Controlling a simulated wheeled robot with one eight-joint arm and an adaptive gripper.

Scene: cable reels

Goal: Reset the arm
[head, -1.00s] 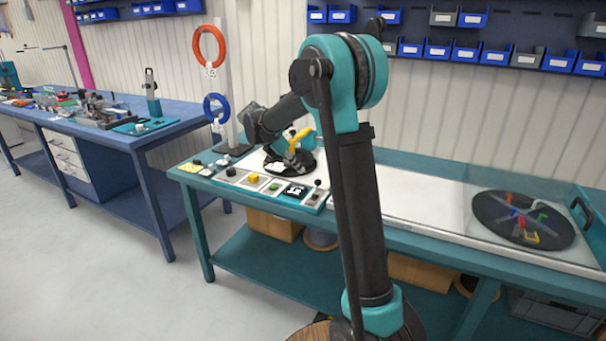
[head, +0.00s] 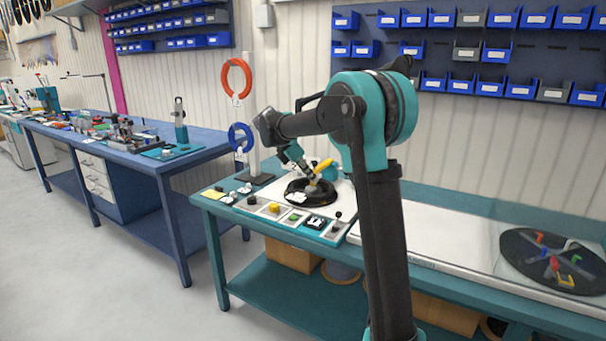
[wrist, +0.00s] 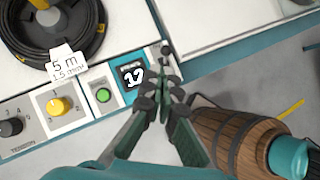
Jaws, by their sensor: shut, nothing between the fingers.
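My arm reaches left over the teal bench from its dark upright link. My gripper (head: 313,178) points down in front of the black cable coil in the head view; its tips are small there. In the wrist view my gripper (wrist: 163,92) has its fingers together with nothing between them. They lie in front of the panel's right end, beside the display (wrist: 132,76) reading 12. The black cable coil (wrist: 92,42) lies up and left of the fingers, with a white tag (wrist: 66,66) reading 5 m. It also shows in the head view (head: 297,196).
The control panel has a yellow knob (wrist: 60,105), a green button (wrist: 102,95) and a small lever (head: 337,222). A stand holds an orange ring (head: 226,78) and a blue ring (head: 232,138). A dark disc (head: 520,250) with coloured clips sits at the right.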

